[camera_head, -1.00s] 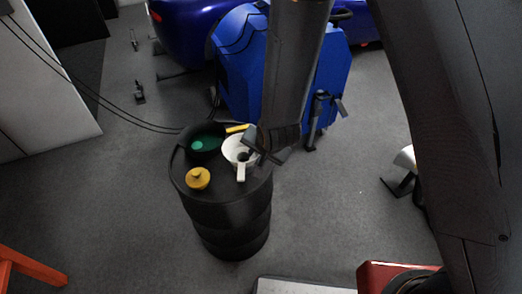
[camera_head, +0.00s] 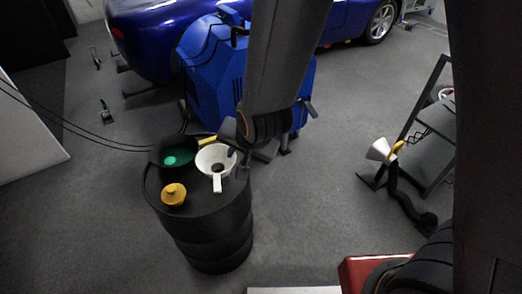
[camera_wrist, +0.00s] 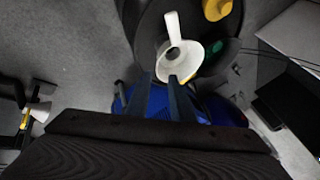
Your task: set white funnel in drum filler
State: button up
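The white funnel (camera_head: 205,153) sits upright on top of the black drum (camera_head: 207,225), its long handle pointing toward the camera. The drum filler and the funnel's spout are hidden under the bowl, so I cannot tell how deep it sits. My gripper (camera_head: 240,142) is beside the far right rim of the funnel. In the wrist view, the fingers of my gripper (camera_wrist: 166,88) stand apart at the rim of the funnel (camera_wrist: 190,64), with nothing clearly clamped between them.
A yellow knobbed cap (camera_head: 173,194) and a black round vessel with green inside (camera_head: 172,158) share the drum top. A blue machine (camera_head: 212,75) stands close behind. A dark frame (camera_head: 436,130) and a white cone-shaped thing (camera_head: 378,149) stand at right.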

jog(key=shift+d, duration=0.1)
jog(key=s+d+r+n+g+h, duration=0.1)
jog(key=s+d+r, duration=0.1)
jog(key=d, duration=0.7)
jog(key=s+d+r+n+g+h, duration=0.1)
jog(key=s+d+r+g, duration=0.1)
jog(key=d, duration=0.6)
jog(key=s+d+r+n+g+h, duration=0.1)
jog(key=s+d+r, duration=0.3)
jog(key=d, duration=0.5)
jog(key=shift+s+d+g, duration=0.3)
jog(key=shift+s+g, duration=0.25)
jog(key=shift+g, duration=0.15)
